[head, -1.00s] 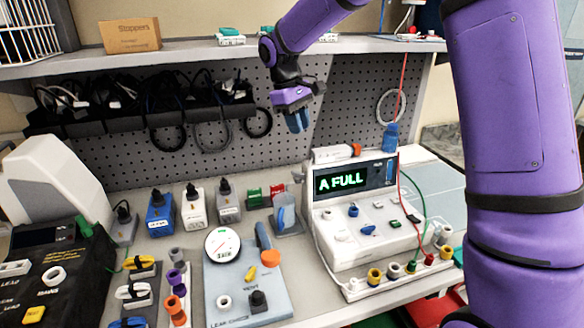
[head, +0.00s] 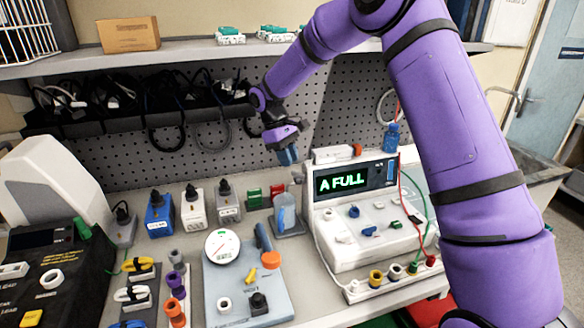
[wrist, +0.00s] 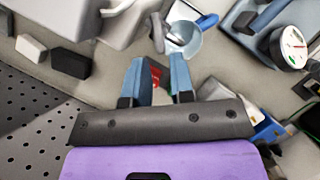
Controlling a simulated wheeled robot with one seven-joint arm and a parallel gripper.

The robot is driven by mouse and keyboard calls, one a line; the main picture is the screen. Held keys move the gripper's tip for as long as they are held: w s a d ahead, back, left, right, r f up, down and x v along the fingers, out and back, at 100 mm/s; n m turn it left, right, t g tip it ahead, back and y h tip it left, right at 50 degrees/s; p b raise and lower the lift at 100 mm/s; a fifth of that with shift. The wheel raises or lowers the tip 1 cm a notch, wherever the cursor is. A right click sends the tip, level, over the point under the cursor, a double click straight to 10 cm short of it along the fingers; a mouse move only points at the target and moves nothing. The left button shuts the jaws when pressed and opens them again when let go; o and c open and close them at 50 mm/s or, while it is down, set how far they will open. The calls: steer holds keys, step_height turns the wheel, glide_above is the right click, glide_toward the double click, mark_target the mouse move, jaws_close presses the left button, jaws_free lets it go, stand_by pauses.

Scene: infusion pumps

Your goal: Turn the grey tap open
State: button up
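The white analyser (head: 360,215), its display reading "A FULL", stands on the bench at the centre right. A small grey tap (wrist: 158,32) sticks out from its side in the wrist view, above and beside a clear blue cup (wrist: 188,42). In the head view the cup (head: 284,210) stands just left of the analyser; the tap is too small there to tell its handle position. My gripper (head: 288,155) hangs above the cup, near the analyser's upper left corner. In the wrist view its two blue fingers (wrist: 160,72) are apart and empty, pointing towards the tap without touching it.
A leak-check board (head: 222,300) with a dial and an orange knob lies left of the analyser. Red and green blocks (head: 255,197) stand behind the cup. The perforated back panel (head: 220,150) and the shelf (head: 180,52) bound the space behind and above.

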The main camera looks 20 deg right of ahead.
mark_target(295, 177)
steer(key=shift+x, duration=1.65)
jaws_close()
steer(key=shift+n, duration=0.4)
steer(key=n, duration=0.1)
steer(key=n+t+h, duration=0.1)
steer(key=n, duration=0.2)
steer(key=shift+s+a+n+t, duration=0.3)
steer(key=shift+s, duration=0.1)
steer(key=shift+s+n+t+h, duration=0.2)
steer(key=shift+n+t, duration=0.25)
steer(key=shift+n, duration=0.65)
steer(key=shift+s+n+t+h, duration=0.2)
steer(key=shift+n+t, duration=0.25)
steer(key=shift+n, duration=0.65)
